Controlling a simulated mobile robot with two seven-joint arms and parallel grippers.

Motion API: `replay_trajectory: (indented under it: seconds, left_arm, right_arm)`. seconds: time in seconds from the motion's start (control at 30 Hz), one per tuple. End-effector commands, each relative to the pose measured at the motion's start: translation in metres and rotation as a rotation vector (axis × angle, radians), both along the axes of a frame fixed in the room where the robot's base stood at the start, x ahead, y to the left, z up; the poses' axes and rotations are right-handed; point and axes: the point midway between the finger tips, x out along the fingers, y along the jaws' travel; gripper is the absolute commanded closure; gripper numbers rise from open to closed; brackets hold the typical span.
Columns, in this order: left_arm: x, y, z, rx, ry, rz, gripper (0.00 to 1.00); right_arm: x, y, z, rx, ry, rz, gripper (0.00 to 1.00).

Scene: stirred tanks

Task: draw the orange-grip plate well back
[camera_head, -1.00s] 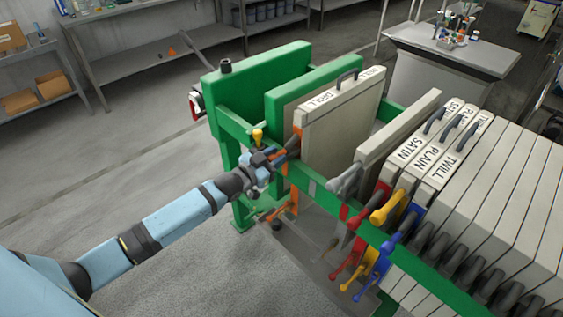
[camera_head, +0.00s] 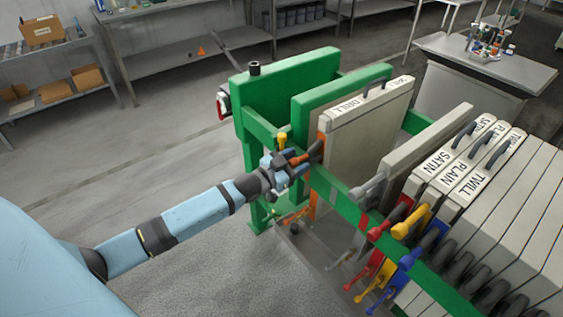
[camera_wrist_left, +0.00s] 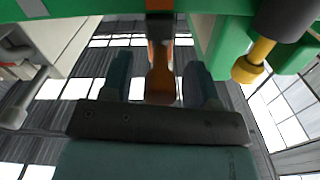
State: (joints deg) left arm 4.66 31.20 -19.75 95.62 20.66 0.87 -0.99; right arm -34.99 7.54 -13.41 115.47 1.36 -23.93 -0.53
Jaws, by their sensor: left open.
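The pale plate marked DRILL (camera_head: 366,132) stands upright in the green frame (camera_head: 345,199), just right of a green end plate (camera_head: 304,104). Its orange grip (camera_head: 299,159) sticks out from the near left edge; it also shows in the left wrist view (camera_wrist_left: 160,82). My left gripper (camera_head: 288,163) is at this grip. In the left wrist view its two fingers (camera_wrist_left: 160,84) are apart, one on each side of the grip, with gaps visible. My right gripper is in neither view.
A yellow knob (camera_head: 282,139) sits on the frame close beside my left gripper. Right of the DRILL plate stand a grey-gripped plate (camera_head: 425,143) and plates marked SATIN, PLAIN and TWILL with red (camera_head: 384,227), yellow and blue grips. Open floor (camera_head: 110,190) lies left of the frame.

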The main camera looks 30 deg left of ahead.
Motion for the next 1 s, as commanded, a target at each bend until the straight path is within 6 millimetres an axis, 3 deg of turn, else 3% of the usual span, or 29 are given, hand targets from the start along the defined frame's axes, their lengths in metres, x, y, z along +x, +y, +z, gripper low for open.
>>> replay_trajectory:
  seconds: [0.4, 0.6, 1.0]
  left_arm:
    - [-0.079, 0.028, -0.001, 0.001, 0.003, -0.001, 0.45]
    - [-0.109, 0.04, -0.001, 0.002, 0.002, 0.0, 0.45]
    - [-0.124, 0.046, 0.001, 0.001, -0.001, 0.0, 0.45]
  right_arm:
    - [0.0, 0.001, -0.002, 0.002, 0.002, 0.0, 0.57]
    - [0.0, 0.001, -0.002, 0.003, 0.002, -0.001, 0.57]
    - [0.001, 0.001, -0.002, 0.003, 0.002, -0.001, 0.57]
